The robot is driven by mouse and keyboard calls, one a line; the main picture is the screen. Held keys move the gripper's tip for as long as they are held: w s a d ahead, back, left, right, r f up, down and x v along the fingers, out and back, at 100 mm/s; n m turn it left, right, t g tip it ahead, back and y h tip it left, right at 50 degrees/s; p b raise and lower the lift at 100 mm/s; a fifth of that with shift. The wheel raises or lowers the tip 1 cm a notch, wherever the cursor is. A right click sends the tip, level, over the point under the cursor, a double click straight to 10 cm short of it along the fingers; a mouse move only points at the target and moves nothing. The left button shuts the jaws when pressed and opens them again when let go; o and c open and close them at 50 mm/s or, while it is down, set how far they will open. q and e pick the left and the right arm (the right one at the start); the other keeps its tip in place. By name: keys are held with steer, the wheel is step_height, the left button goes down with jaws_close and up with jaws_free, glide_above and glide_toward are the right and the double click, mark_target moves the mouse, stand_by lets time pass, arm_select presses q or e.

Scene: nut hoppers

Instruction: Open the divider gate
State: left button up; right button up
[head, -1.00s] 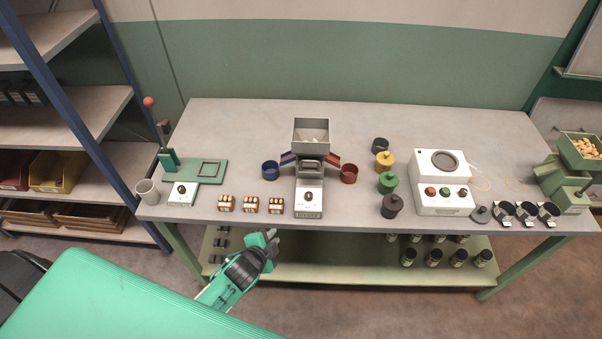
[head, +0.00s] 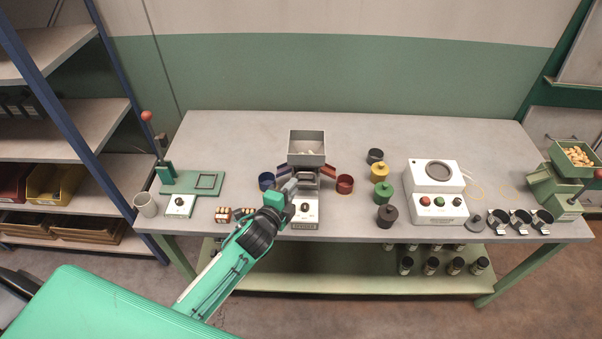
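A blue chute leads left to a blue cup (head: 267,181) and a red chute (head: 327,171) leads right to a red cup (head: 345,184). A dark knob (head: 306,206) shows on the white front panel. My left gripper (head: 290,187) is at the divider's front left, in front of the gate area, and hides part of it. I cannot tell whether its fingers are apart or touch anything. My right gripper is not in view.
A green lever press (head: 190,181) is at the left. The bench's back strip is clear.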

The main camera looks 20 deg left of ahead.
arm_select(q)
steer(key=p+x, duration=0.1)
steer(key=x, duration=0.5)
steer(key=shift+w, duration=0.3)
steer(key=shift+d, duration=0.1)
jaws_close()
